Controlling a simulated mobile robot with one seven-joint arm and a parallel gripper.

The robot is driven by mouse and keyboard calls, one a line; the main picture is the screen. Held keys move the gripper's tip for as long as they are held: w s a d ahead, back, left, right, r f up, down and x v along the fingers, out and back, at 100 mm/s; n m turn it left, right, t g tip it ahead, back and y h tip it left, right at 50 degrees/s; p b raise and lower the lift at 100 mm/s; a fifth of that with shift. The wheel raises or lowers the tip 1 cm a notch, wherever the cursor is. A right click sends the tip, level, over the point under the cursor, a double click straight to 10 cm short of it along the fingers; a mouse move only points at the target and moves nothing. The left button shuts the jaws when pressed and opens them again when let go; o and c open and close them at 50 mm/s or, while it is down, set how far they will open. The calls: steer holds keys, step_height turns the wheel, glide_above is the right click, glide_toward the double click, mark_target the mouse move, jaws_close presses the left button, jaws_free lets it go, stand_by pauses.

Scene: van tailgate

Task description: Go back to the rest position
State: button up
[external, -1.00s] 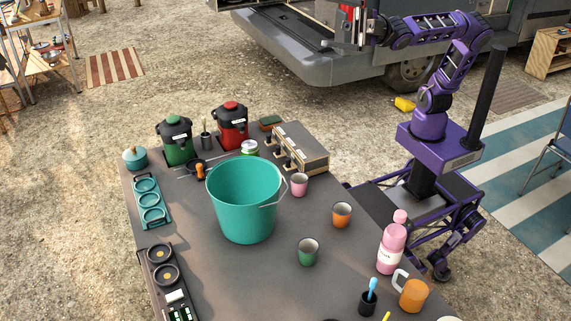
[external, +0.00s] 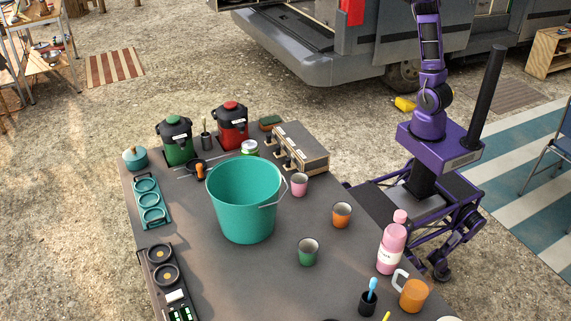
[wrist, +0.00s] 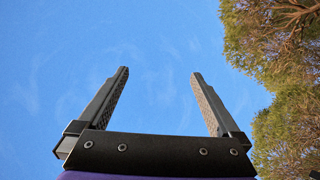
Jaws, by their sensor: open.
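My gripper (wrist: 160,90) shows in the wrist view with its two fingers wide apart and nothing between them. It points up at open sky. In the external view my purple arm (external: 431,60) rises straight up from its base, and its upper end and gripper are out of the picture above the top edge.
The table (external: 200,285) stands left of my base, with a teal bucket (external: 243,205), green (external: 178,146) and red (external: 231,128) dispensers, several cups and a pink bottle (external: 391,248). The van tailgate (external: 290,50) is behind. In the wrist view, tree branches (wrist: 285,60) fill the right side.

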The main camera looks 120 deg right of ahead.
steer(key=w+d+f+m+t+h+p, duration=0.1)
steer(key=w+d+f+m+t+h, duration=0.1)
steer(key=w+d+f+m+h, duration=0.35)
steer(key=w+d+f+m+t+h, duration=0.2)
steer(key=f+m+h, duration=0.4)
steer(key=f, duration=0.2)
steer(key=d+f+m+g+h+p, duration=0.1)
steer(key=d+f+m+g+h, duration=0.15)
steer(key=d+f+h, duration=0.4)
steer(key=d+f+m+g+h, duration=0.1)
steer(key=d+f+m+h, duration=0.2)
steer(key=f, duration=0.7)
steer(key=s+d+f+m+g+h+p, duration=0.1)
steer(key=s+d+f+m+g+h, duration=0.2)
steer(key=s+f, duration=0.45)
steer(key=s+d+f+m+g, duration=0.25)
steer(key=s+d+f, duration=0.3)
steer(key=f, duration=0.35)
steer(key=s+d+f+m+g+h+p, duration=0.15)
steer(key=s+d+f+g, duration=0.25)
steer(key=s+f, duration=0.4)
steer(key=s+a+n+b, duration=0.2)
steer(key=a+n, duration=0.4)
steer(key=n, duration=0.1)
steer(key=shift+a+f+y, duration=0.2)
steer(key=shift+y, duration=0.15)
